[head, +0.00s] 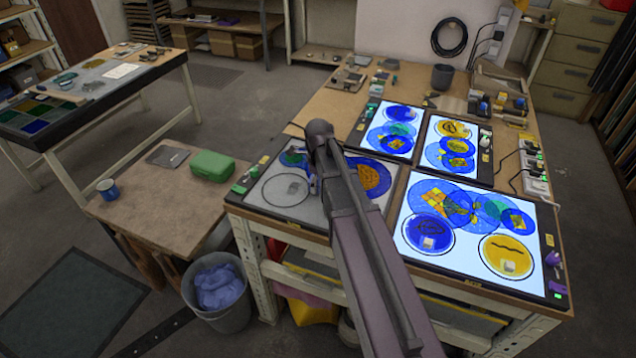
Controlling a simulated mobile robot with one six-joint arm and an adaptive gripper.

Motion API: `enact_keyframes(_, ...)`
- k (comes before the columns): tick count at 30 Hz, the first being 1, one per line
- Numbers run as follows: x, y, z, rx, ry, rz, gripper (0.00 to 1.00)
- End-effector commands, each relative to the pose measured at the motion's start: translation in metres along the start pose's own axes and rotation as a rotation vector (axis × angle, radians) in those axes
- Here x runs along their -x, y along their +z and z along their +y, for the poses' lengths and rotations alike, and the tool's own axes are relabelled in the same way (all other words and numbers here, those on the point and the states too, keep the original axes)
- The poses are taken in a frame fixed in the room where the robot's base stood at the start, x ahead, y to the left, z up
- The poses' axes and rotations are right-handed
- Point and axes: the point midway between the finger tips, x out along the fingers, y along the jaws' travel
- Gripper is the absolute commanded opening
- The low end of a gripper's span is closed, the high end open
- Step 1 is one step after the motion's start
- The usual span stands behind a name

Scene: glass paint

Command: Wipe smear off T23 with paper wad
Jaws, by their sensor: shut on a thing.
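Round painted glass pieces lie on lit panels on the bench; I cannot read any label as T23. A yellow disc (491,257) at the front right carries a dark wavy smear. A blue disc (415,231) left of it carries a dark looped mark. An orange piece (372,176) with dark marks lies on the left, unlit panel (303,212), partly behind my arm. My arm reaches over this panel, and its wrist shows low there beside the link. My gripper is hidden behind the arm, and I see no paper wad.
A green box (212,166) and a blue mug (108,189) stand on the low table at left. A grey bin (218,295) with a blue bag stands before the bench. Cables and chargers (533,165) line the bench's right edge. Small tools crowd its back.

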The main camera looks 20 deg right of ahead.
Motion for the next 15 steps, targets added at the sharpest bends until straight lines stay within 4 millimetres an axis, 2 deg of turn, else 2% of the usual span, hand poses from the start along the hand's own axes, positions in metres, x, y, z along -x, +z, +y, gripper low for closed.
enact_keyframes(15,0.039,0.0,0.0,0.0,0.0,0.0,0.39)
